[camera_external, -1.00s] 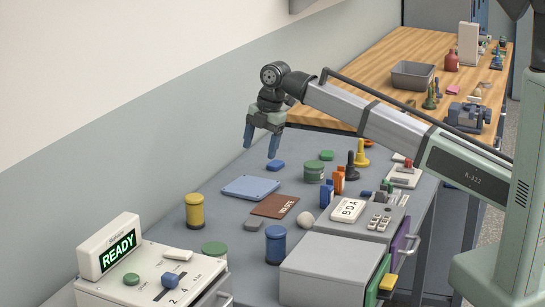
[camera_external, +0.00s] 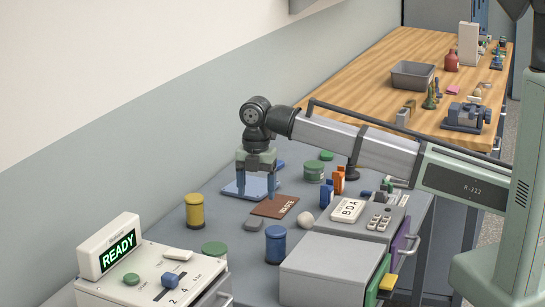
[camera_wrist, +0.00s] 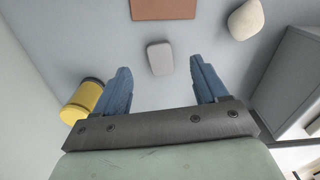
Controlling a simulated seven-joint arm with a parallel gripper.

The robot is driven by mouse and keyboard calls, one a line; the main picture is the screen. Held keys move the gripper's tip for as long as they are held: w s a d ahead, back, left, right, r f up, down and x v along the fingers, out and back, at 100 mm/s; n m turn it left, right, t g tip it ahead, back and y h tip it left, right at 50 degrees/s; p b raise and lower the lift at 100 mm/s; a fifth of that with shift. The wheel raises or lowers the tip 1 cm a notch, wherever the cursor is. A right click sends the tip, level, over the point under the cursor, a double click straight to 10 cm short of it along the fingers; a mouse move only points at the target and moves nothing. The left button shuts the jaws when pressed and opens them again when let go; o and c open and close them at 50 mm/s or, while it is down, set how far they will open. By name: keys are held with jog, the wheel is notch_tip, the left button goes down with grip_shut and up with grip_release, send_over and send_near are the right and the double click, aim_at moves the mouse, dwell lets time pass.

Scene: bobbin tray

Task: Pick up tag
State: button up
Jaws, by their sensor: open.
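No piece is plainly marked as the tag. My gripper (camera_external: 256,193) points down, open and empty, above the bench.
A yellow bobbin (camera_external: 195,212) stands left, beside the left finger in the wrist view (camera_wrist: 83,101). A blue bobbin (camera_external: 276,245), a cream ball (camera_external: 305,220) and a grey box (camera_external: 335,268) stand nearer. A green jar (camera_external: 314,171) is behind right.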

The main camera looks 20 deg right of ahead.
aim_at(255, 219)
jog(key=shift+f, duration=0.9)
jog(key=shift+s+a+f, duration=0.15)
jog(key=shift+f, duration=0.75)
jog(key=shift+s+a+f, duration=0.1)
jog(key=shift+f, duration=0.75)
jog(key=shift+s+a+f, duration=0.15)
jog(key=shift+f, duration=0.75)
jog(key=c, duration=1.1)
